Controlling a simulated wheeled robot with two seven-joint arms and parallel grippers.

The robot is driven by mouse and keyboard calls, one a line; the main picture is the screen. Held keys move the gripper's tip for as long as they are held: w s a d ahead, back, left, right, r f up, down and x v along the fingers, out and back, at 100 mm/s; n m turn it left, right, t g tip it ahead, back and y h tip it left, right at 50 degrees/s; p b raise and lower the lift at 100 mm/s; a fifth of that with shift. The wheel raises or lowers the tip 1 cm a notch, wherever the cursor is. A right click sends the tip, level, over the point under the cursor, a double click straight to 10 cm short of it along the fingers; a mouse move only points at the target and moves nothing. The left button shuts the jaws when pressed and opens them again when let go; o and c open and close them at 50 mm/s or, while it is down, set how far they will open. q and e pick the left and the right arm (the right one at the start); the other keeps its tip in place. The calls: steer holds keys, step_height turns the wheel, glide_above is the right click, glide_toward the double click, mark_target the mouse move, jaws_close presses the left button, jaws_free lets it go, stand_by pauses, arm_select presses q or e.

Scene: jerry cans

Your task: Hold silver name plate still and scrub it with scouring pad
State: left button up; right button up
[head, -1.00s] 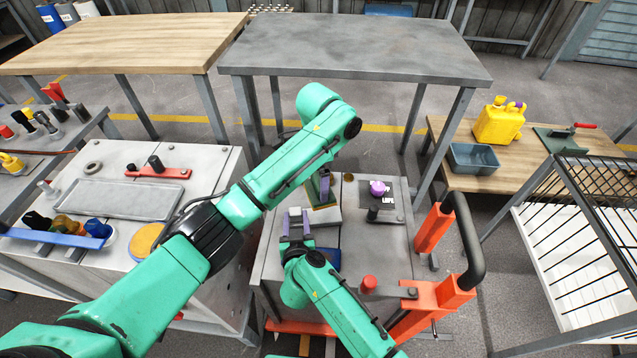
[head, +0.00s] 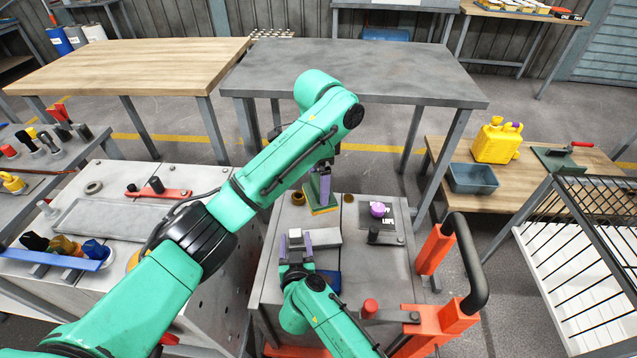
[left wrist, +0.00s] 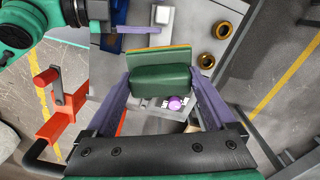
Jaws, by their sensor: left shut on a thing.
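My left gripper (left wrist: 163,92) is shut on the scouring pad (left wrist: 160,80), a green block with a yellow layer. The pad also shows in the head view (head: 320,202), just behind the silver name plate. The plate (head: 327,237) is a grey slab on the grey workbench, with a pale block (head: 295,235) at its left end. My right gripper (head: 295,246) has one purple finger on each side of this block. I cannot tell whether the fingers touch it. The pad appears apart from the plate. The plate's left part is partly hidden by my right gripper.
On the same bench (head: 350,275) lie a dark stencil plate (head: 397,217) with a purple knob, brass rings (left wrist: 223,29) and a blue item (head: 328,279). An orange frame with a black handle (head: 466,262) stands at the right edge. A grey table (head: 360,75) stands behind.

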steer(key=shift+o, duration=0.4)
steer(key=v, duration=1.2)
steer(key=shift+r, duration=0.1)
